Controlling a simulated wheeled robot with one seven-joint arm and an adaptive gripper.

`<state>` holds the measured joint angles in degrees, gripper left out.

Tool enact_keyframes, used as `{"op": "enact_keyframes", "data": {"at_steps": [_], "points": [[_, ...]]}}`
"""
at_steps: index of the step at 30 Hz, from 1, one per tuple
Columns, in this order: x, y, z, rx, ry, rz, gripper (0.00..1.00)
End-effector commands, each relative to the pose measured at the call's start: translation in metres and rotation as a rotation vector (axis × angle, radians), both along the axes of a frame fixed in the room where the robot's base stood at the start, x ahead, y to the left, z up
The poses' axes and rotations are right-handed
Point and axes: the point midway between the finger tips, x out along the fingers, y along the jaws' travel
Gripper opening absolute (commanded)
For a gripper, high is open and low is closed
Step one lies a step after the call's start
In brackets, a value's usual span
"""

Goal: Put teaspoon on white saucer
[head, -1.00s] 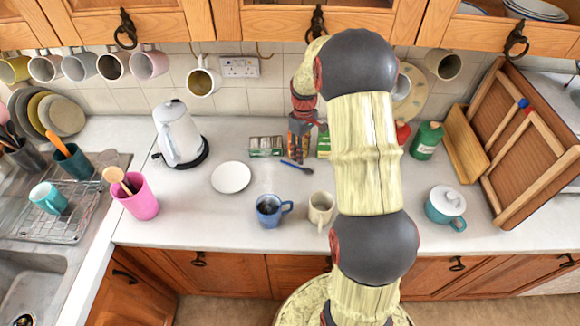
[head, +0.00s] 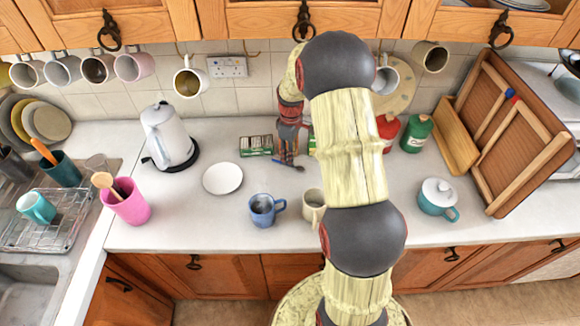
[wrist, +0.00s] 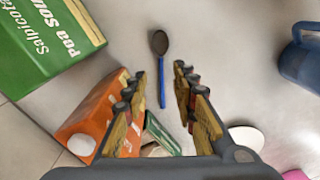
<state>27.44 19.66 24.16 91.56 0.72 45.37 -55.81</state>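The teaspoon has a dark bowl and a blue handle. It lies on the white worktop, seen in the wrist view (wrist: 161,72) and partly hidden by my gripper in the head view (head: 298,167). My gripper (head: 287,155) is over the worktop at the spoon. In the wrist view my gripper (wrist: 163,80) is open and empty, with the spoon's handle in line between its fingers. I cannot tell its exact height above the spoon. The white saucer (head: 222,179) lies flat and empty to the left of my gripper. It shows partly hidden behind a finger in the wrist view (wrist: 247,137).
A blue mug (head: 264,209) and a cream mug (head: 312,204) stand in front of the spoon. A green carton (wrist: 52,42) and an orange carton (wrist: 92,118) are close to my gripper's left in the wrist view. A kettle (head: 168,135) and pink cup (head: 127,201) stand left of the saucer.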

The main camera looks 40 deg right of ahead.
Motion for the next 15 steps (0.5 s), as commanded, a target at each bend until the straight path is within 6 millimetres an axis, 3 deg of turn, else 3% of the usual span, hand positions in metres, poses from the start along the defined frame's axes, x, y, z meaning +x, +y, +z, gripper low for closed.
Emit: {"op": "enact_keyframes", "data": {"at_steps": [6,13,15], "points": [[-0.001,0.002,-0.03,0.001,0.0,0.0,0.28],[-0.001,0.002,-0.031,0.0,0.0,0.0,0.28],[-0.001,0.002,-0.031,0.0,0.0,0.0,0.24]]}}
